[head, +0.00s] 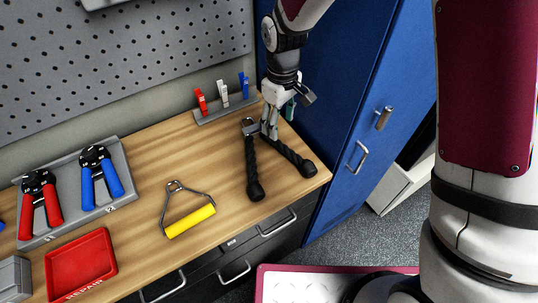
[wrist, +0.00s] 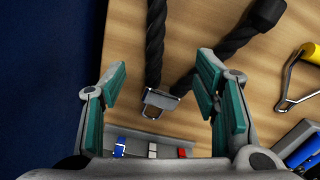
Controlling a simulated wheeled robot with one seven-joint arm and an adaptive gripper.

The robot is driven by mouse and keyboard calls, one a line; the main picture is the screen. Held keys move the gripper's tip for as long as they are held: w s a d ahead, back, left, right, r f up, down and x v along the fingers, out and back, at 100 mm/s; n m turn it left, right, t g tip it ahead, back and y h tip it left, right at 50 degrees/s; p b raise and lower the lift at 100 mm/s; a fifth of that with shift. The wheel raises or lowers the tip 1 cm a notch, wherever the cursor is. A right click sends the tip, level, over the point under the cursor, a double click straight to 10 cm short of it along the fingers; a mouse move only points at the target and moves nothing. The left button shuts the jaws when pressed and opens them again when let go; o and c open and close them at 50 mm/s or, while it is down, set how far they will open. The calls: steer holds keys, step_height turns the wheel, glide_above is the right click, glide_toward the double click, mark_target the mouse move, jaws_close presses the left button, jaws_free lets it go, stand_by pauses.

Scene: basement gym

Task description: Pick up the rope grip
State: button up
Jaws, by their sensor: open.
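The rope grip (head: 252,170) is a black twisted rope with two strands ending in thick knobs and a metal connector at its top. It lies on the wooden bench (head: 150,160) near the right end. In the wrist view its strands (wrist: 155,50) spread away from the metal connector (wrist: 160,102), which shows between my fingers. My gripper (head: 269,132) is open and empty, pointing down over the rope grip near its connector end. Its teal-padded fingers (wrist: 160,72) stand on either side of the connector. I cannot tell the exact height gap.
A yellow-handled grip (head: 190,221) lies left of the rope grip. A rack with red, white and blue clips (head: 222,108) stands behind. Red and blue hand grippers (head: 95,178) sit in a grey tray, with a red tray (head: 82,262) in front. Blue cabinets (head: 340,90) rise at right.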

mark_target(280, 144)
steer(key=shift+d+f+p, duration=0.1)
steer(key=shift+f+p, duration=0.8)
steer(key=shift+f, duration=3.9)
steer(key=shift+w, duration=0.1)
jaws_close()
